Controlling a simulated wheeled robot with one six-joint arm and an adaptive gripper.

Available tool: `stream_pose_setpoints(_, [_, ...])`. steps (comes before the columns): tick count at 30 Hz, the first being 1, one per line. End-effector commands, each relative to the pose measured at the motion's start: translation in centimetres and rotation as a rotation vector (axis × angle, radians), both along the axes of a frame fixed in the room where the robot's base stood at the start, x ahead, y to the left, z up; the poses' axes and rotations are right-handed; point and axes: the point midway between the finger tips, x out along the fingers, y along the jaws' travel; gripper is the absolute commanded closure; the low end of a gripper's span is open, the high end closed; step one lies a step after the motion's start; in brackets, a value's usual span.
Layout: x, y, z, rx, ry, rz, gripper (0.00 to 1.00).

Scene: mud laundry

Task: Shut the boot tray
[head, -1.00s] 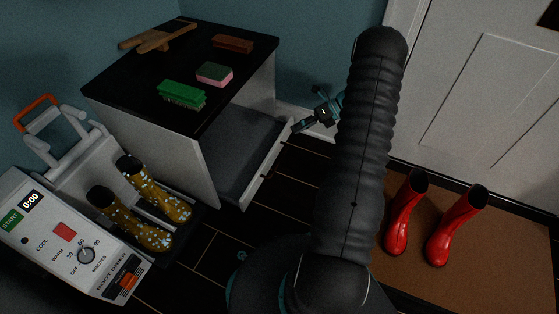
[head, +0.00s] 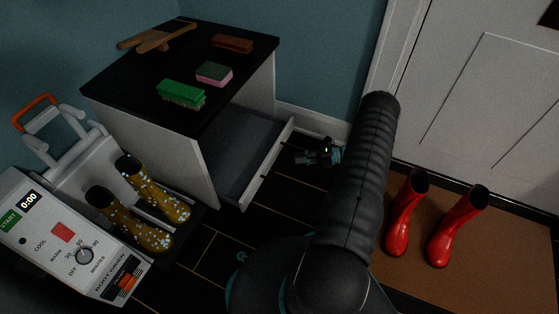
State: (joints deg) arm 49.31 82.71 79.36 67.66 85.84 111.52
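The boot tray (head: 268,165) is a pull-out drawer low in a white cabinet with a black top. It is pulled out, showing a dark grey inside and a pale front panel. My gripper (head: 300,157) is low, to the right of the tray's front panel and outside the tray. A small gap seems to lie between its tip and the panel. The fingers are small and dark here, so their opening does not show clearly. I see nothing held in it.
On the cabinet top lie a green brush (head: 181,94), a sponge (head: 214,74), a brown brush (head: 232,44) and wooden-handled tools (head: 157,40). A boot dryer (head: 75,240) with patterned boots (head: 150,190) stands left. Red boots (head: 405,215) stand on a brown mat (head: 400,265).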

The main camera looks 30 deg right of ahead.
Motion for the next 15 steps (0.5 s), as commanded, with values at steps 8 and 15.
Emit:
stream_pose_setpoints(8, [2.4,4.5,-1.0,0.000,0.000,0.004,0.78])
stream_pose_setpoints(15, [3.8,6.8,-1.5,-0.001,0.000,0.002,0.78])
